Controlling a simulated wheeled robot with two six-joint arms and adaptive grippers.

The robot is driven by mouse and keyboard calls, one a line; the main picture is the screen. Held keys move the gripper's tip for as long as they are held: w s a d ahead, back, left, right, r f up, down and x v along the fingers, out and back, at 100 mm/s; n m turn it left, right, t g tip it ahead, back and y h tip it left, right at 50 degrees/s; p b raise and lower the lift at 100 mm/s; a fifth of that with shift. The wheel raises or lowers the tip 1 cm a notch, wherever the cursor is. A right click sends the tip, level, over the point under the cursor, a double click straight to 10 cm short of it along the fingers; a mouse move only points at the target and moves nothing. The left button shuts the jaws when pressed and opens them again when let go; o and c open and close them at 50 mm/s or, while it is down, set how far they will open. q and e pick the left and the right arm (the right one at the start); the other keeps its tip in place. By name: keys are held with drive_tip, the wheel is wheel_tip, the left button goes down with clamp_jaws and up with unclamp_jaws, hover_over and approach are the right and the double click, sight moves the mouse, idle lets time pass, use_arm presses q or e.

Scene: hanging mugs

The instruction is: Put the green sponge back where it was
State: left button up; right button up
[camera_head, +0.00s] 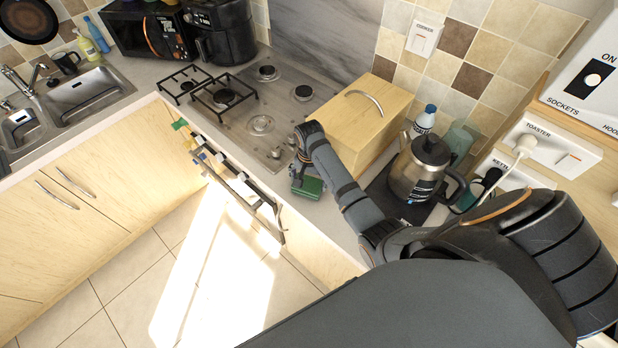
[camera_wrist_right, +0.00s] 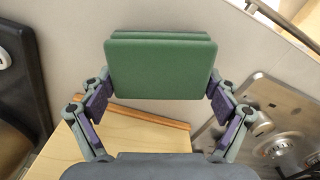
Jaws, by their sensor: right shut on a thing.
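The green sponge (camera_head: 308,187) is held by my right gripper (camera_head: 301,172) near the front edge of the counter, in front of the wooden box (camera_head: 372,117) and close to the hob. In the right wrist view the sponge (camera_wrist_right: 160,65) sits crosswise between the two fingers of the gripper (camera_wrist_right: 160,92), which touch its left and right ends. Whether the sponge touches the counter is hard to tell. My left gripper is not in view.
A kettle (camera_head: 421,172) on a dark base stands right of the wooden box, with a bottle (camera_head: 426,118) behind it. The gas hob (camera_head: 262,123) lies to the left. The sink (camera_head: 78,92) is at the far left. Counter between sink and hob is mostly clear.

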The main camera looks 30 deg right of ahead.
drive_tip(key=shift+f, duration=0.35)
idle(0.4)
drive_tip(key=o, duration=0.9)
drive_tip(key=shift+c, duration=0.2)
wheel_tip(320, 180, up, 12)
drive_tip(key=shift+f, duration=0.1)
